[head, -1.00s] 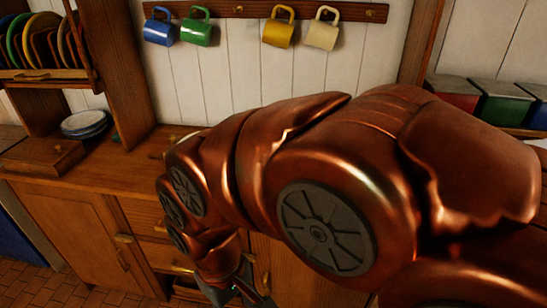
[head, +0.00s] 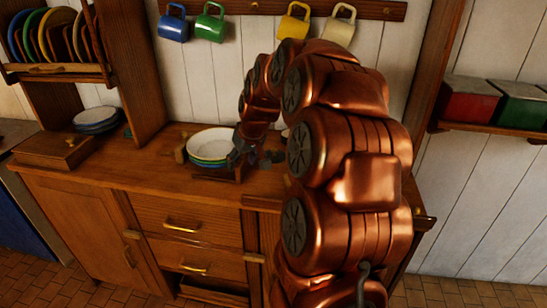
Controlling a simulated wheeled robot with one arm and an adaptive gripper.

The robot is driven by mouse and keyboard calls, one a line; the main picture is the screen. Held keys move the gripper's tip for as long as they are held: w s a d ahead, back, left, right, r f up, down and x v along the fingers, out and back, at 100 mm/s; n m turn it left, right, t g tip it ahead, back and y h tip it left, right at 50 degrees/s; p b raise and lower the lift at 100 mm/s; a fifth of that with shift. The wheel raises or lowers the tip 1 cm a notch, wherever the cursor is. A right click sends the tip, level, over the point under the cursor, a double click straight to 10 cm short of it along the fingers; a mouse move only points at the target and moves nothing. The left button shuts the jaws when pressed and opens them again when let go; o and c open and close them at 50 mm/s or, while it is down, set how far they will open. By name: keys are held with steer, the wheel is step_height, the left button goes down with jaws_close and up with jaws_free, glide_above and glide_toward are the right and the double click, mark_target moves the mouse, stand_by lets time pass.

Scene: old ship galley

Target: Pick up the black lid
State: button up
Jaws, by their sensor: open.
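I cannot make out a black lid for certain in the head view. My copper arm covers much of the counter on the right, and the lid may be hidden behind it. My gripper (head: 266,158) is dark and small at the end of the arm, low over the wooden counter (head: 160,177). It is open, and I see nothing held in it. It is just right of a stack of bowls (head: 211,145) with a white one on top and green and blue ones below.
Blue plates (head: 96,120) and a wooden box (head: 52,150) stand on the counter's left. A plate rack (head: 58,74) is above them. Several mugs (head: 209,24) hang on the wall rail. Red (head: 468,101) and green (head: 521,105) boxes sit on a right shelf.

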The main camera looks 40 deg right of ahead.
steer(key=m+t+h, duration=0.1)
steer(key=m+h, duration=0.1)
glide_toward(274, 148)
step_height(274, 148, down, 3)
steer(key=shift+d, duration=0.15)
steer(key=shift+x, duration=1.2)
steer(key=shift+w+d+f+p, duration=0.2)
steer(key=shift+w+f+p, duration=0.3)
steer(key=shift+w+f, duration=0.2)
steer(key=shift+w+d+f+p, duration=0.25)
steer(key=shift+w+f+p, duration=0.3)
steer(key=shift+w, duration=0.25)
steer(key=shift+w+d+f, duration=0.15)
steer(key=shift+w+f, duration=0.15)
steer(key=shift+f, duration=0.3)
steer(key=shift+c, duration=0.3)
jaws_close()
